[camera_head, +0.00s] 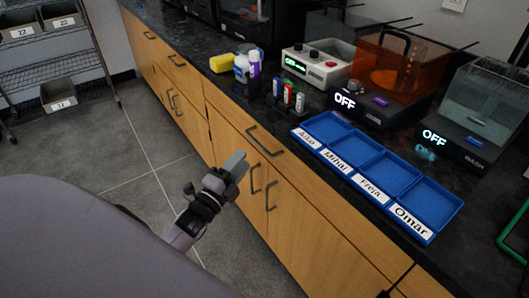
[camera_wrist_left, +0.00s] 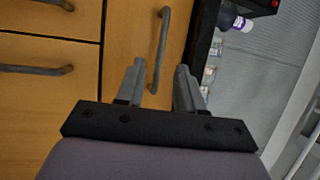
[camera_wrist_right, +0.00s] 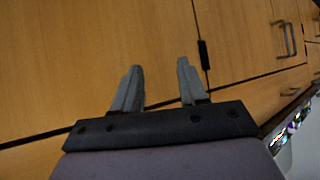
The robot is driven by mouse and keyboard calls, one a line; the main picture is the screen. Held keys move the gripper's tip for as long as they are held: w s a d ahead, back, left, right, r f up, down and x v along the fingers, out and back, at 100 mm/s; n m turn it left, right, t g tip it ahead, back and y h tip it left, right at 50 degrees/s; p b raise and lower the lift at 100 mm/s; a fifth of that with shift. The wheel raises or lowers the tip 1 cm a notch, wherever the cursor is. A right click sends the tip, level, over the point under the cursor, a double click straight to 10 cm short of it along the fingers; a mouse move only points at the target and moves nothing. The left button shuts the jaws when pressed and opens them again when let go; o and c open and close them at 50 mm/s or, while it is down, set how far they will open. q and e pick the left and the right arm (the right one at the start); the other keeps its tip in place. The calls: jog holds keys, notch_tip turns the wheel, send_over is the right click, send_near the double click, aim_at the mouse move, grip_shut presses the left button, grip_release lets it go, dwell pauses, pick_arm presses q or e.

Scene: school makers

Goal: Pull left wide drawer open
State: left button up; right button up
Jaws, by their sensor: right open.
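A wide wooden drawer front (camera_head: 234,119) sits under the countertop, with a dark bar handle (camera_head: 265,141). It looks flush with the cabinet. My left gripper (camera_head: 238,166) is in front of the cabinet, left of and a little below that handle in the head view. In the left wrist view my left gripper (camera_wrist_left: 160,82) is open and empty. A bar handle (camera_wrist_left: 161,48) on the drawer front (camera_wrist_left: 124,30) lies ahead, its near end showing between the fingertips. My right gripper (camera_wrist_right: 158,78) is open and empty, facing plain wooden cabinet fronts (camera_wrist_right: 80,60); the head view does not clearly show it.
Two door handles (camera_head: 263,186) sit below the drawer. The dark countertop (camera_head: 290,125) carries blue trays (camera_head: 380,172), markers (camera_head: 288,95), bottles (camera_head: 242,68) and machines (camera_head: 318,65). A wire rack (camera_head: 60,75) stands far left. The tiled floor (camera_head: 140,150) is clear.

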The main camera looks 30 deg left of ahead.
pick_arm(q)
jog(key=w+r, duration=0.1)
jog(key=w, duration=0.5)
jog(key=shift+w+r+b, duration=0.15)
jog(key=shift+w+b, duration=0.2)
jog(key=shift+w, duration=0.05)
grip_shut()
dwell(1.2)
